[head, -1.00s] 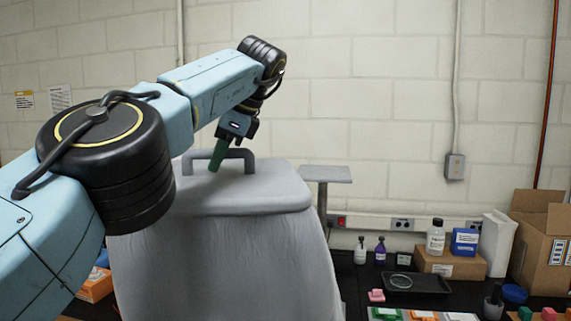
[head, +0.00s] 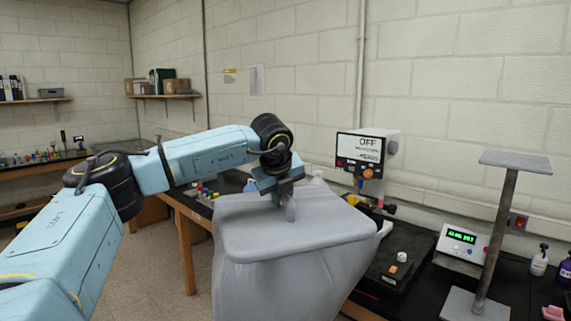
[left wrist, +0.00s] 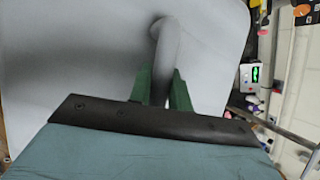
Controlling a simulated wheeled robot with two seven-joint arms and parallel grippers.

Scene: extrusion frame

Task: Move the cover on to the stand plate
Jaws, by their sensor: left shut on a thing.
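The cover (head: 295,232) is a large grey hood with a flat, rounded top and a bar handle (head: 291,207). My left gripper (head: 280,194) is shut on the handle from above. In the left wrist view the handle (left wrist: 165,55) lies between the two green fingers of the gripper (left wrist: 161,90), and the pale cover top (left wrist: 80,50) fills much of the picture. The stand plate (head: 515,161) is a small bare grey plate on a tilted-looking post at the right, clear of the cover. The cover's lower edge is out of the picture. My right gripper is not in view.
Behind the cover, a device reading OFF (head: 361,150) stands on the black bench. A green-lit display unit (head: 461,242) is between cover and stand. Bottles (head: 539,261) stand right of the post. Open floor (head: 160,270) lies to the left.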

